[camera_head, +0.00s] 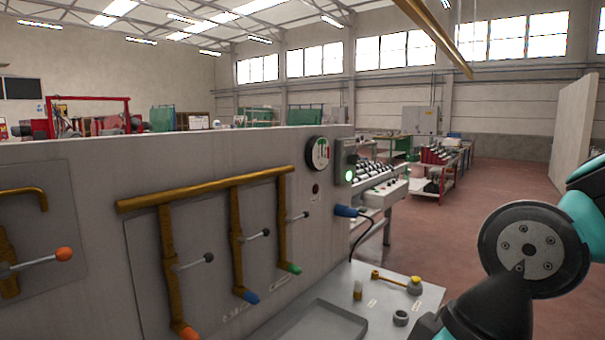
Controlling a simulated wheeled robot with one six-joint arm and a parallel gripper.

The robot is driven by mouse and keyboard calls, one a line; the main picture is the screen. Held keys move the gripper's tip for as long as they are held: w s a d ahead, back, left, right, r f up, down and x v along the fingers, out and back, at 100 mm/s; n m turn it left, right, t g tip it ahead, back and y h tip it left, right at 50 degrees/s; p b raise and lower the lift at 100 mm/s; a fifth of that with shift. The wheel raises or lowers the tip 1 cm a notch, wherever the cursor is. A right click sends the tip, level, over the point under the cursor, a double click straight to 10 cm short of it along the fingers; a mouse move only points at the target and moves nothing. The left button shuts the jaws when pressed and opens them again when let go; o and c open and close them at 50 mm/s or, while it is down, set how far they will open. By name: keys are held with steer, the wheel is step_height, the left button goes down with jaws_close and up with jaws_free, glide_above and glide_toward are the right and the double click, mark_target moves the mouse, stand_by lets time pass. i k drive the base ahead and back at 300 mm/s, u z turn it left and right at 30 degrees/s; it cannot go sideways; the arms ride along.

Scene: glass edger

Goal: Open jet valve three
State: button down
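A brass manifold pipe (207,188) runs along the grey machine panel, with three brass drop pipes below it. Their ends are coloured orange (186,331), blue (249,297) and green (292,268). Each drop pipe has a valve lever with a dark knob: a near one (208,257), a middle one (266,232) and a far one (305,214). All three levers stick out to the right, roughly level. Labels by the pipes are too small to read, so I cannot tell which is numbered three. My arm shows at the right edge; my gripper is not in view.
A separate lever with an orange knob (64,254) is on the left panel. A round gauge (318,154) and a control box with a lit green button (347,164) are at the panel's end. A grey tray (318,322) and loose fittings lie below. Open floor lies behind right.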

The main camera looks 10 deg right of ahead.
mark_target(305, 214)
steer(key=u, duration=0.55)
steer(key=k, duration=1.3)
steer(key=z, duration=0.15)
steer(key=i, duration=0.5)
steer(key=z, duration=0.7)
steer(key=i, duration=0.75)
steer(key=u, duration=0.5)
steer(key=i, duration=0.5)
steer(key=u, duration=0.5)
